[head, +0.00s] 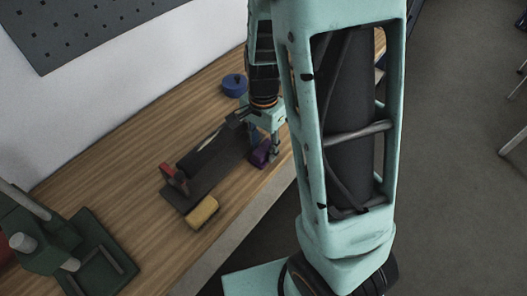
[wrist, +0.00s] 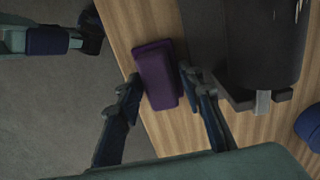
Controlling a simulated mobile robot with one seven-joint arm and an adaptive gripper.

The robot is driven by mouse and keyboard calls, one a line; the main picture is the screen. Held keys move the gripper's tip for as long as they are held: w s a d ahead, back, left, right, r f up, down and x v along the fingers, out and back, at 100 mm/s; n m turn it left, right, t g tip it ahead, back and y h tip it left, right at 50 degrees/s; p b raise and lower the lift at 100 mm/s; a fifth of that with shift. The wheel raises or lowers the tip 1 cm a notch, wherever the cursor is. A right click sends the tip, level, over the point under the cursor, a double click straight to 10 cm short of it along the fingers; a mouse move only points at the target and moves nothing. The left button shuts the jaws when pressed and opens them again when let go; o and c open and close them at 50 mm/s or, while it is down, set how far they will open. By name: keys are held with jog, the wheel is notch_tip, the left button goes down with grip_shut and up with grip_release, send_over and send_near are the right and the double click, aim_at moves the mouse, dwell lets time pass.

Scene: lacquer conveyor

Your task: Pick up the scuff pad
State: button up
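A purple block, which looks like the scuff pad (head: 260,153), lies on the wooden bench near its front edge, beside the dark conveyor (head: 193,190). In the wrist view the scuff pad (wrist: 158,72) lies between the two fingers of my gripper (wrist: 161,77). The fingers are spread, one on each side of it. The right fingertip looks very close to the pad; I cannot tell whether either finger touches it. In the head view my gripper (head: 275,146) is pointed down at the pad and partly hides it.
A yellow block (head: 202,212) and a red piece (head: 172,177) are at the conveyor's near end. A blue round object (head: 235,85) stands farther back. A green machine (head: 37,238) is at lower left. The bench edge drops to the floor beside the pad.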

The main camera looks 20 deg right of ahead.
jog(key=shift+s+f, duration=0.1)
jog(key=shift+s, duration=0.05)
grip_shut()
